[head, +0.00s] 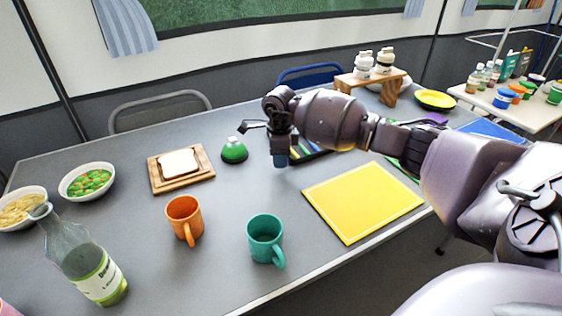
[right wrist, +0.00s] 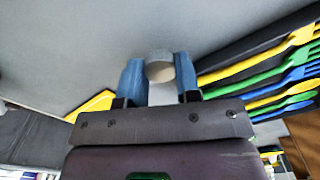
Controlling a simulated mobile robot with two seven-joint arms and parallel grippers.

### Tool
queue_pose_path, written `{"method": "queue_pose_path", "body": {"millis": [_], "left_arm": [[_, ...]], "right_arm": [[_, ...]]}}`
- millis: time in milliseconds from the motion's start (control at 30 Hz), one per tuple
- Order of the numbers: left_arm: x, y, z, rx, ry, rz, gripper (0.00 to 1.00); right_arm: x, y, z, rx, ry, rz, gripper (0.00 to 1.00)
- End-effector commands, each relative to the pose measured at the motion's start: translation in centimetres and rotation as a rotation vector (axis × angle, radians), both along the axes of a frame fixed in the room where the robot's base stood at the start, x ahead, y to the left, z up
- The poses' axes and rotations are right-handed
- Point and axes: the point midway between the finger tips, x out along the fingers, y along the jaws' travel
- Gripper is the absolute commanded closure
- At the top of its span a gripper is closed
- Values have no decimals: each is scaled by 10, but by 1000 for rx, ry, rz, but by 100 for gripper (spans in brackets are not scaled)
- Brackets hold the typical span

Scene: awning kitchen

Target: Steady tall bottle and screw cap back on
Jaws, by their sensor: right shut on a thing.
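The tall clear bottle (head: 75,250) with a green and white label stands at the table's front left, in the head view. Its narrow neck points up to the left in the picture, and I cannot make out any cap on its mouth. My right gripper (head: 280,160) is above the middle of the table, well to the right of the bottle and apart from it. In the right wrist view, its blue fingers are shut on a small round pale grey cap (right wrist: 160,66). The cap is hidden in the head view. My left gripper is not in view.
An orange mug (head: 184,217) and a teal mug (head: 264,238) stand between bottle and yellow mat (head: 362,200). Bowls (head: 87,181), bread on a wooden board (head: 207,176) and a green object (head: 234,151) lie behind. Colourful utensils (right wrist: 275,75) lie beside the right gripper.

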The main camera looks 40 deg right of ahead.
Motion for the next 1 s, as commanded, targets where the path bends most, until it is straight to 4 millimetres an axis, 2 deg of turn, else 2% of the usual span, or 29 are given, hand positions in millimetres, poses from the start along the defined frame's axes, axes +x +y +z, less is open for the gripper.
{"method": "queue_pose_path", "body": {"millis": [33,233,500,733,1000], "left_arm": [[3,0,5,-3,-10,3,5],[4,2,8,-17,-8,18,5],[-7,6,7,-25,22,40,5],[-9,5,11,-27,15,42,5],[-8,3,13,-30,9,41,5]], "right_arm": [[1,-1,19,-3,-11,0,91],[2,-1,71,-2,-15,0,91],[1,-1,135,-2,-11,-1,91],[1,0,168,0,-6,-1,91],[0,0,180,-1,-2,-1,91]]}}
